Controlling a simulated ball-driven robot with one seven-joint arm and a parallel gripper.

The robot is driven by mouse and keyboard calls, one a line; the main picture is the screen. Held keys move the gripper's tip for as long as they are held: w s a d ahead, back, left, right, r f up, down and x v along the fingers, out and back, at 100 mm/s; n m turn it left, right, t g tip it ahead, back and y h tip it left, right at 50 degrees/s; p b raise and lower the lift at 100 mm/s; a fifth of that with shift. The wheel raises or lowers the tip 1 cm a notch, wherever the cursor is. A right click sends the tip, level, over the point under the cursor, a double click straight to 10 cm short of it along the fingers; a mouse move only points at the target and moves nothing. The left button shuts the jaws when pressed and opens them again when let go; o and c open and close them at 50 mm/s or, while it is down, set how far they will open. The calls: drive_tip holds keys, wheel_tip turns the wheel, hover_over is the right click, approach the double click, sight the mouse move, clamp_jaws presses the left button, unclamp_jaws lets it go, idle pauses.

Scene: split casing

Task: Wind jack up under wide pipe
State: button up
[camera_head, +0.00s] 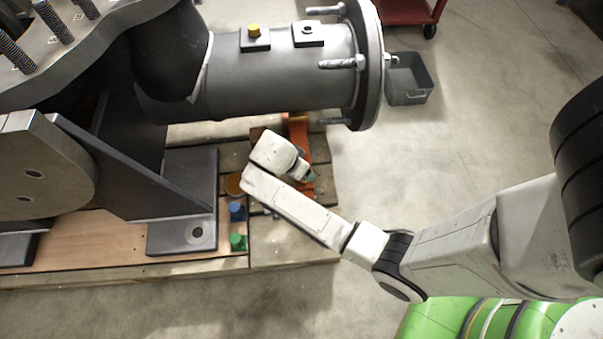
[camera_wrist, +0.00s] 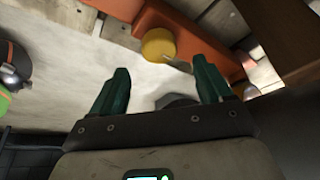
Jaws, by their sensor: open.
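The wide pipe (camera_head: 285,75) is a thick grey cylinder ending in a dark bolted flange (camera_head: 367,62), above a wooden pallet. The orange jack (camera_head: 298,130) stands beneath it, partly hidden by the pipe and my arm. In the wrist view, an orange body (camera_wrist: 205,48), which looks like the jack, has a yellow round knob (camera_wrist: 158,45) beside it. My gripper (camera_wrist: 160,66) is open, with its two green fingers pointing toward the knob and apart from each other. Nothing shows held between them. The jack's contact with the pipe is hidden.
A blue piece (camera_head: 237,210), a green piece (camera_head: 238,241) and a yellow-orange disc (camera_head: 233,184) sit on the pallet (camera_head: 285,252), left of my arm. Dark steel supports stand at left. A grey bin (camera_head: 410,95) is on the floor.

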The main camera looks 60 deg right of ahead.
drive_tip(key=b+x, duration=0.2)
drive_tip(key=x, duration=0.4)
drive_tip(key=c, duration=1)
